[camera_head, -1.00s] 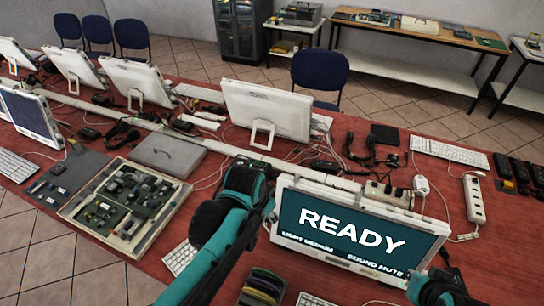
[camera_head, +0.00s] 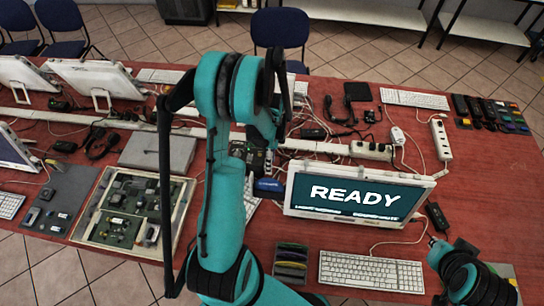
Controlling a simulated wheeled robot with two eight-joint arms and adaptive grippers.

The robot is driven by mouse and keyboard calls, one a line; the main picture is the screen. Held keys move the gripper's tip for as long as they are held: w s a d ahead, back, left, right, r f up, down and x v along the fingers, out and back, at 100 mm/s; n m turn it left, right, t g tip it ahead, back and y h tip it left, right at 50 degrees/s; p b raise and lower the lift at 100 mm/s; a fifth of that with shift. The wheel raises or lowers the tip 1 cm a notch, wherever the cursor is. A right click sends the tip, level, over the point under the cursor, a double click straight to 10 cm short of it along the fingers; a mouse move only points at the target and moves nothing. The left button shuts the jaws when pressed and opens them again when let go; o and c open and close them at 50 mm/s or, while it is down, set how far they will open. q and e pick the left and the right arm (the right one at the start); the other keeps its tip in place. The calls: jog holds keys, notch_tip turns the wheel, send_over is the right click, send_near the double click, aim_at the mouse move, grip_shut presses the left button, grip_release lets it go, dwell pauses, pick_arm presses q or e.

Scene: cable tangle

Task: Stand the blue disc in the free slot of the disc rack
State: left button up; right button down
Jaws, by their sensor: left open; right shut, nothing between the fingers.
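The disc rack (camera_head: 291,263) stands at the front of the table, left of the white keyboard, with several coloured edges in it; its free slot is too small to make out. A small blue item (camera_head: 268,187) lies by the left edge of the READY screen; I cannot tell whether it is the blue disc. My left gripper (camera_head: 277,76) is open at the top of the teal arm, above the table's middle and well away from the rack; the arm partly hides it. My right gripper (camera_head: 437,243) is shut and empty at the lower right, beyond the keyboard's right end.
The READY screen (camera_head: 352,190) stands behind the rack and keyboard (camera_head: 371,271). A tray of circuit boards (camera_head: 181,226) lies to the left. Cables and a power strip (camera_head: 440,139) lie farther back. The red table (camera_head: 490,185) is fairly clear at the right.

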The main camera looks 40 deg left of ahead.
aim_at(269, 179)
pick_arm(q)
jog(key=b+x, duration=0.6)
jog(key=x, duration=0.2)
jog(key=shift+f+b, duration=0.35)
jog(key=shift+f, duration=0.05)
jog(key=shift+s+f+b, duration=0.15)
jog(key=shift+f+b, duration=0.3)
jog(key=shift+b, duration=0.05)
grip_shut()
jog(key=shift+r, duration=0.15)
jog(key=p+v, duration=0.8)
jog(key=v, duration=0.5)
